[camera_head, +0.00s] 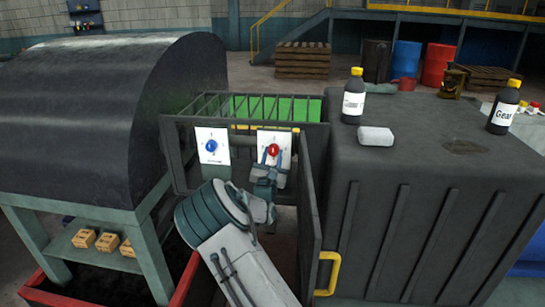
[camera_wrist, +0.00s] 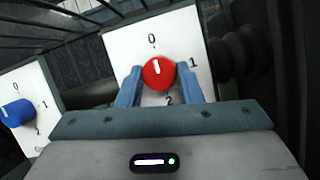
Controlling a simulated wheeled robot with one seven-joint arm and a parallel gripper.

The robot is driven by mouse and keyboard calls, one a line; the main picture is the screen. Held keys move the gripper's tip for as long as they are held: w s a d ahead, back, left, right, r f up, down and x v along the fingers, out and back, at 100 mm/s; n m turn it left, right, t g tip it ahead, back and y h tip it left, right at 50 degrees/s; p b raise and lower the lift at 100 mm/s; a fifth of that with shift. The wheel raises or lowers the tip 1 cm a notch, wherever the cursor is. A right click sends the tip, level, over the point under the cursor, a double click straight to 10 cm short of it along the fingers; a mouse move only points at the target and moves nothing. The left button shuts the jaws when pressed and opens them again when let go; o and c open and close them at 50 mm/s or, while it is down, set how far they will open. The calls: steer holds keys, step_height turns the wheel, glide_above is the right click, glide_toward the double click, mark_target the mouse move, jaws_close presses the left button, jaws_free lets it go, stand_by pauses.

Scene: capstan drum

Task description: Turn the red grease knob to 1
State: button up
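The red grease knob (camera_wrist: 159,73) sits on a white dial plate (camera_wrist: 124,48) marked 0, 1 and 2. Its white pointer mark points up, toward 0; the 1 is to its right. In the head view the red knob (camera_head: 274,149) is on the right-hand plate of the dark frame. My gripper (camera_wrist: 160,80) is open, with one blue finger on each side of the knob, close to it. I cannot tell whether the fingers touch it. In the head view my gripper (camera_head: 271,160) is just in front of the plate and partly covers it.
A blue knob (camera_wrist: 17,113) on a similar plate is to the left, also in the head view (camera_head: 211,146). An open panel with a yellow handle (camera_head: 328,273) stands right of my arm. The dark drum cover (camera_head: 110,105) is at left, bottles and a white block (camera_head: 375,136) at right.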

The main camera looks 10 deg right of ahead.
steer(key=shift+m+b, duration=0.4)
steer(key=shift+m, duration=0.1)
steer(key=m+h+b, duration=0.1)
steer(key=m+b, duration=0.1)
steer(key=m+g+h+b, duration=0.1)
steer(key=m+b, duration=0.1)
steer(key=m, duration=0.1)
steer(key=shift+a+f+g+h, duration=0.1)
steer(key=shift+f+g+h, duration=0.1)
steer(key=shift+g+h, duration=0.15)
steer(key=m+g+h+b, duration=0.1)
steer(key=m+b, duration=0.2)
steer(key=b, duration=0.1)
steer(key=m+g+h+b, duration=0.1)
steer(key=m+b, duration=0.3)
steer(key=shift+a+m+g, duration=0.15)
steer(key=shift+m+g, duration=0.15)
steer(key=shift+g, duration=0.05)
steer(key=m+b, duration=0.2)
steer(key=m+g+b, duration=0.1)
steer(key=m+b, duration=0.1)
steer(key=b, duration=0.1)
steer(key=shift+r+g, duration=0.15)
steer(key=shift+g, duration=0.15)
steer(key=m+b, duration=0.2)
steer(key=m+g+y+b, duration=0.1)
steer(key=m+b, duration=0.1)
steer(key=shift+w+a+r, duration=0.1)
steer(key=shift+r, duration=0.25)
steer(key=shift+g, duration=0.3)
